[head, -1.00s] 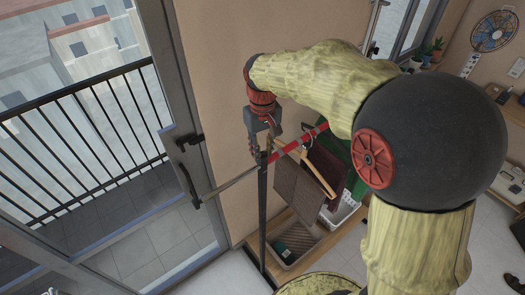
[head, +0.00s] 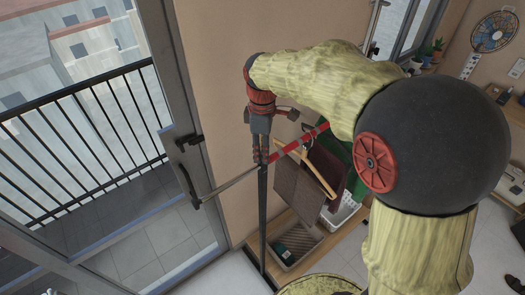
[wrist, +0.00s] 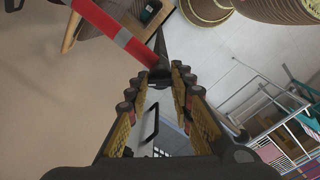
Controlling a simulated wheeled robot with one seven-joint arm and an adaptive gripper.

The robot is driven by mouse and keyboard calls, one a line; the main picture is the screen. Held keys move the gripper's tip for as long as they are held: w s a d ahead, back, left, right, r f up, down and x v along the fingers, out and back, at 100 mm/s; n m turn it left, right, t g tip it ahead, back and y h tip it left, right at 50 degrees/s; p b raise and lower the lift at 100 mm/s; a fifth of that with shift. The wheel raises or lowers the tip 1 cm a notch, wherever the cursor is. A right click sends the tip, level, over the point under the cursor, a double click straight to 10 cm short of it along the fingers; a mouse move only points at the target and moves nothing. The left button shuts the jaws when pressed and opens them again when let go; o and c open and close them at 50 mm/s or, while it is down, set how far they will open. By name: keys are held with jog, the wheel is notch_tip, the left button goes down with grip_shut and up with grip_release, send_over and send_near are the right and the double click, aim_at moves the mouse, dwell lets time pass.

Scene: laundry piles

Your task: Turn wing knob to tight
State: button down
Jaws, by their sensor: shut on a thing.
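My gripper (head: 261,158) points down at the top of the dark upright pole (head: 263,215) of a clothes rack, where the red-and-white rail (head: 284,152) meets it. In the wrist view, the fingers of my gripper (wrist: 160,82) are closed in on a small dark wing knob (wrist: 160,75) at that joint. The fingers hide most of the knob, and I cannot make out how its wings are turned. The red-and-white rail (wrist: 115,30) runs to the upper left from there.
Garments and a wooden hanger (head: 320,174) hang from the rail just right of my gripper. A glass balcony door with a dark handle (head: 190,178) is close on the left. The wall is behind.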

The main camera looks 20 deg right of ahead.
jog(key=n, duration=0.4)
jog(key=shift+n, duration=2.6)
jog(key=c, duration=1.7)
grip_release()
jog(key=shift+o, duration=0.7)
notch_tip(320, 180, up, 12)
